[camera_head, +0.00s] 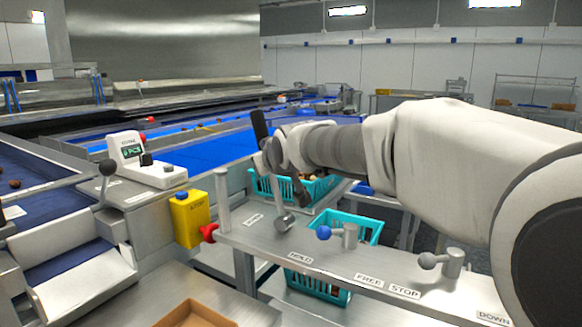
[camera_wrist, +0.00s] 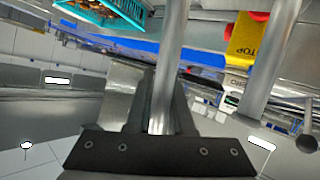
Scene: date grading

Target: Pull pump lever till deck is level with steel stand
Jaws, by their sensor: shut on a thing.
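The pump lever (camera_wrist: 170,75) is a bare steel rod. My gripper (camera_head: 272,157) is shut around the rod below the grip; the wrist view shows the rod between the dark fingers (camera_wrist: 158,100). Behind it a teal crate (camera_head: 325,188) with dates in it stands at about the height of the nearby frames. The deck under it is mostly hidden by the arm and ledge. I cannot clearly tell the steel stand, nor whether the two are level.
The control ledge (camera_head: 350,262) carries a blue-knobbed lever (camera_head: 324,232) and a grey-knobbed one (camera_head: 428,261), near the arm. A yellow stop box (camera_head: 190,218) with a red knob stands at left. Another teal rim (camera_head: 372,226) shows lower behind the ledge. A scale (camera_head: 145,165) sits further left.

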